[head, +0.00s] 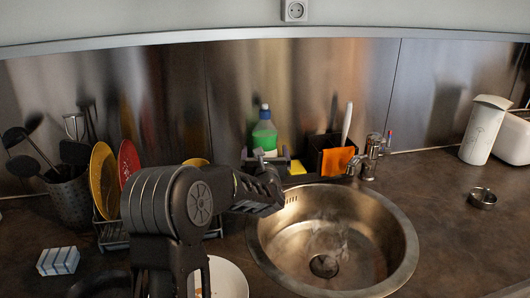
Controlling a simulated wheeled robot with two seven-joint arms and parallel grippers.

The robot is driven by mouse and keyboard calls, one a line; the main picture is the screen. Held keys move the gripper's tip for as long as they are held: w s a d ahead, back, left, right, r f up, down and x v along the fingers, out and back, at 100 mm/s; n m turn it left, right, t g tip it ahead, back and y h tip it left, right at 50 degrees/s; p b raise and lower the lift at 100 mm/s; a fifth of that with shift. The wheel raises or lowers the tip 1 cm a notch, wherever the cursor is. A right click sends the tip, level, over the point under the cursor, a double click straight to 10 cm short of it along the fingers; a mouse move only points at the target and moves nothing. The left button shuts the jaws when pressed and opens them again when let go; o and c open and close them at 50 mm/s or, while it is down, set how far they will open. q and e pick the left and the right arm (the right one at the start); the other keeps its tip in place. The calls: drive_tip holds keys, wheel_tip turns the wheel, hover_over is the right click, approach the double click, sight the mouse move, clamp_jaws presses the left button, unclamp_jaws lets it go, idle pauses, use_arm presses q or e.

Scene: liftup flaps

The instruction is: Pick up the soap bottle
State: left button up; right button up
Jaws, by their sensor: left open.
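The soap bottle (264,134) is green with a blue cap. It stands upright behind the sink, against the steel backsplash, at a dark caddy. Its lower part is hidden by the caddy and by my left gripper. My left gripper (277,187) is open, in front of the bottle and lower in the picture, over the left rear rim of the sink. It appears apart from the bottle, and nothing shows between its fingers. My right gripper is not in view.
The caddy (312,160) holds a brush and an orange cloth (337,161). A dish rack with plates (104,180) and a utensil holder (69,199) are on the left. The sink (335,245) is empty. The right counter is mostly clear.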

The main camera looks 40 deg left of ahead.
sight(265, 123)
use_arm(q)
drive_tip(key=shift+w+a, duration=0.15)
drive_tip(key=shift+w, duration=0.1)
idle(0.4)
drive_tip(key=c, duration=2)
drive_tip(key=shift+r, duration=0.15)
wheel_tip(265, 123, up, 10)
drive_tip(key=shift+f, duration=0.1)
